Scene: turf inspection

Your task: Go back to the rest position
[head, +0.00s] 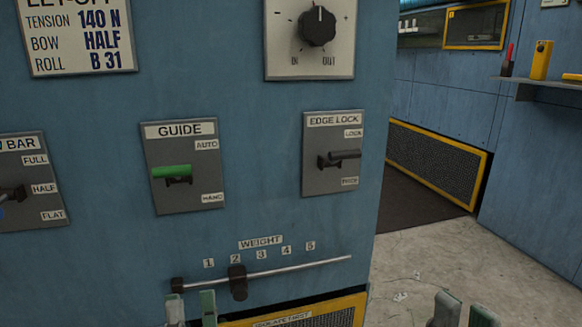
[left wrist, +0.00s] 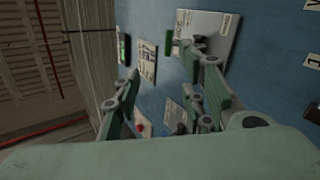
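My left gripper (head: 191,308) shows only its fingertips at the bottom of the head view, below the weight bar. The tips stand apart with nothing between them. In the left wrist view its pale green fingers (left wrist: 160,105) are spread and empty, in front of the blue panel. My right gripper (head: 465,312) shows only its two fingertips at the lower right, over the floor. They are apart, with nothing seen between them. Neither gripper touches a control that I can see. The rest of both arms is out of the head view.
The blue machine panel (head: 100,255) carries a GUIDE switch (head: 172,175) with a green handle, an EDGE LOCK switch (head: 340,158), a black knob (head: 317,27) and a weight slider (head: 237,282) near 2. Concrete floor (head: 425,255) lies open at right, below a shelf (head: 545,87).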

